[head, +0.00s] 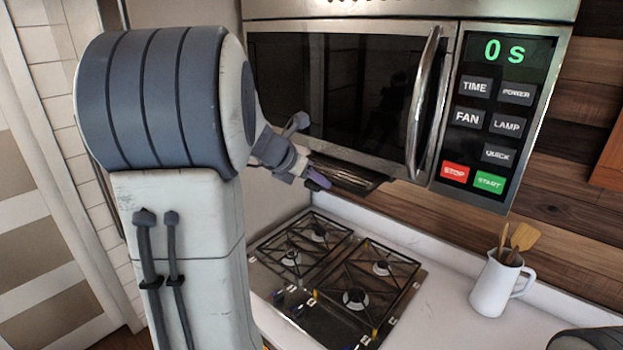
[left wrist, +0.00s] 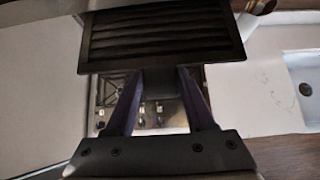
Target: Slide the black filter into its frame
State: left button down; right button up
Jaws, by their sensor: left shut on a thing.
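The black filter (head: 345,174) is a flat, dark, slatted panel just below the microwave's underside in the head view. In the left wrist view the filter (left wrist: 165,35) fills the top middle, its ridges and dark rim showing. My left gripper (head: 319,179) is shut on the filter's near edge, at a small dark tab between the fingers in the left wrist view (left wrist: 160,78). The filter's frame is not clearly visible; the underside of the microwave (head: 345,90) is mostly hidden. I cannot tell whether the filter touches it. My right gripper is not in view.
A gas cooktop (head: 338,278) with black grates lies below the filter, with open air between. A white jug (head: 494,285) with wooden utensils stands on the counter to the right. The microwave's control panel (head: 497,110) reads 0 s. A sink (left wrist: 304,88) shows at the right.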

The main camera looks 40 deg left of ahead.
aim_at(345, 166)
pick_arm(q)
jog(key=shift+w+d+p, duration=0.15)
jog(key=shift+w+p, duration=0.35)
jog(key=shift+w, duration=0.9)
jog(key=shift+w+d+p, duration=0.1)
jog(key=shift+w+p, duration=0.4)
jog(key=shift+w, duration=0.85)
jog(key=shift+w+d, duration=0.2)
jog(key=shift+w, duration=2.5)
jog(key=shift+c, duration=0.9)
grip_release()
jog(key=b+v, duration=0.2)
jog(key=v, duration=0.7)
jog(key=shift+a, duration=0.15)
jog(key=shift+s+r, duration=0.5)
jog(key=shift+s, duration=0.05)
